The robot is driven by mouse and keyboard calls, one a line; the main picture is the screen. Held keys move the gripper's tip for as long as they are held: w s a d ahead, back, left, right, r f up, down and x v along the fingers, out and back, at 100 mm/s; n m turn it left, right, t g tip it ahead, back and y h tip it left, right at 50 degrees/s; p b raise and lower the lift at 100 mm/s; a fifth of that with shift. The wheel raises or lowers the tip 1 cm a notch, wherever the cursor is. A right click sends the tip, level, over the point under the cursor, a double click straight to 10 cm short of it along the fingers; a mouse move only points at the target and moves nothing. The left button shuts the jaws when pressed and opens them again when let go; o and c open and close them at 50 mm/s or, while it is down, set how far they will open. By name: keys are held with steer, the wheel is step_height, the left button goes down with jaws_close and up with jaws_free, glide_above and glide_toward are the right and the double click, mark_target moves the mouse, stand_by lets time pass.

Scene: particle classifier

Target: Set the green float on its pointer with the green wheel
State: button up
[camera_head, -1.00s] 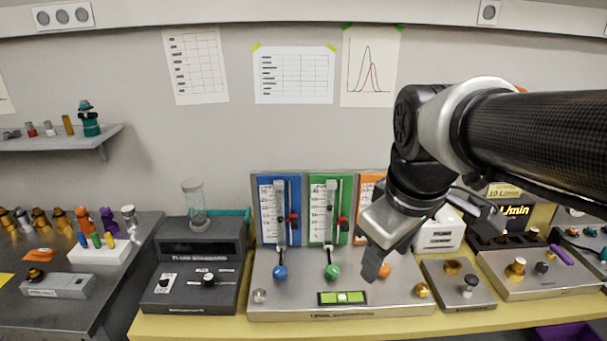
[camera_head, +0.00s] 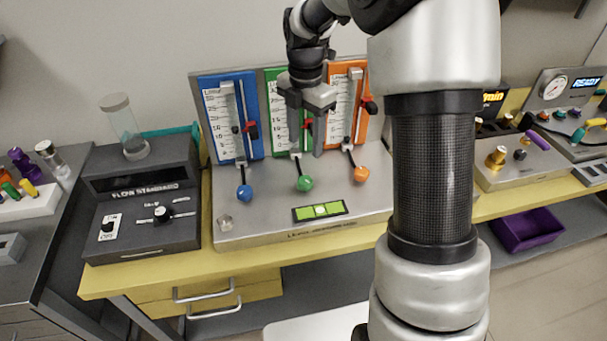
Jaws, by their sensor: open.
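The green panel (camera_head: 273,83) stands upright between the blue and orange ones, largely covered by my gripper. The green wheel (camera_head: 304,184) is a round knob on a stem below that panel, in full view. My gripper (camera_head: 306,146) is open in front of the green panel, its fingers pointing down above the green wheel and apart from it. A red pointer (camera_head: 308,123) shows between the fingers; I cannot tell whether they touch it. The float inside the green tube cannot be made out behind my gripper.
The blue panel (camera_head: 233,108) with its blue wheel (camera_head: 244,192) is at left. The orange panel (camera_head: 341,95) with its orange wheel (camera_head: 361,174) is close at right. The flow standard box (camera_head: 145,195) stands left.

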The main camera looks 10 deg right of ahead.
mark_target(305, 180)
step_height(305, 180, down, 13)
steer(key=shift+r+b, duration=0.1)
steer(key=shift+b, duration=0.55)
steer(key=c, duration=1)
steer(key=shift+c, duration=0.2)
